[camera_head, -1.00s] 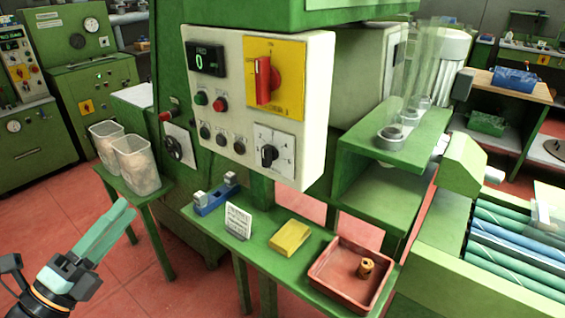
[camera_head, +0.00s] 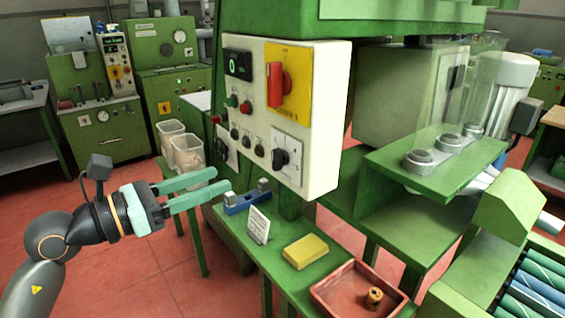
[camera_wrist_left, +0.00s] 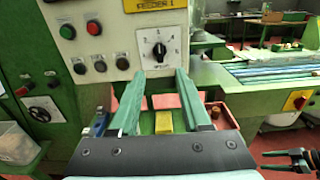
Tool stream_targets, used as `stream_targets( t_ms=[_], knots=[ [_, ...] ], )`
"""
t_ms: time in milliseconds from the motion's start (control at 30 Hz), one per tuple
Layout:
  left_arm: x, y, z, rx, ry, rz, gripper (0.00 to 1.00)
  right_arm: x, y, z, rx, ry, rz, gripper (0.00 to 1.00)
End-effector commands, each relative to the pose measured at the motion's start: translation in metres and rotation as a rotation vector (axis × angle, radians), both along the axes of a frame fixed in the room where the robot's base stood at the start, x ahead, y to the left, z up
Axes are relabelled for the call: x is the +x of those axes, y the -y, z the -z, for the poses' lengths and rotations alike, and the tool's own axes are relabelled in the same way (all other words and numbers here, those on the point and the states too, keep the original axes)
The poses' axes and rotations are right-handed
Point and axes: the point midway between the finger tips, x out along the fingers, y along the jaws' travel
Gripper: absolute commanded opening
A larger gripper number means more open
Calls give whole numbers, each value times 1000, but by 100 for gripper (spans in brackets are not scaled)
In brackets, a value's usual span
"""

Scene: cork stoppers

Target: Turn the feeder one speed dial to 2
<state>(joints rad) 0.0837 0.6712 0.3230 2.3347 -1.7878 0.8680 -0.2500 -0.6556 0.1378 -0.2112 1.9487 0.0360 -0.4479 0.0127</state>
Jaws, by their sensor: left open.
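The speed dial (camera_head: 280,157) is a black knob on a pale square plate, low on the right of the white control panel (camera_head: 325,120). In the left wrist view the dial (camera_wrist_left: 159,49) sits under a yellow plate reading FEEDER 1 (camera_wrist_left: 155,4), with numbers around it. Its pointer looks roughly upward; the exact number is too small to tell. My left gripper (camera_head: 222,185) is open and empty, left of and below the dial, clear of the panel. In the left wrist view its fingers (camera_wrist_left: 154,85) point toward the panel with the dial above and between them.
A large red rotary switch (camera_head: 277,84) on yellow, a display (camera_head: 238,64) and several push buttons share the panel. Below stands a green bench with a blue fixture (camera_head: 240,204), a white card (camera_head: 258,226), a yellow block (camera_head: 305,251) and a red tray (camera_head: 335,299).

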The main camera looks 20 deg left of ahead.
Motion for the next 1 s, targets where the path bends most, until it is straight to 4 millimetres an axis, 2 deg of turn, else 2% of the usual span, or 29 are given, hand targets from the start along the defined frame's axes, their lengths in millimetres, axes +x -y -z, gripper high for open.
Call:
stream_targets(
  t_ms=[167, 300, 533, 700, 1000],
  knots=[
    [13, 11, -3, -6, -1, 3, 48, 1, 0, -9, 2, 8, 1, 67],
    [32, 25, -4, -9, 0, 3, 48, 0, 2, -16, 1, 16, 7, 67],
    [68, 54, -4, -9, 0, 3, 48, -10, 14, -15, -15, -2, 27, 67],
    [87, 69, -2, -8, -1, 3, 48, -11, 15, -16, -16, -4, 29, 67],
    [97, 76, 0, -4, -1, 2, 48, -11, 14, -18, -15, -4, 29, 67]
  ],
)
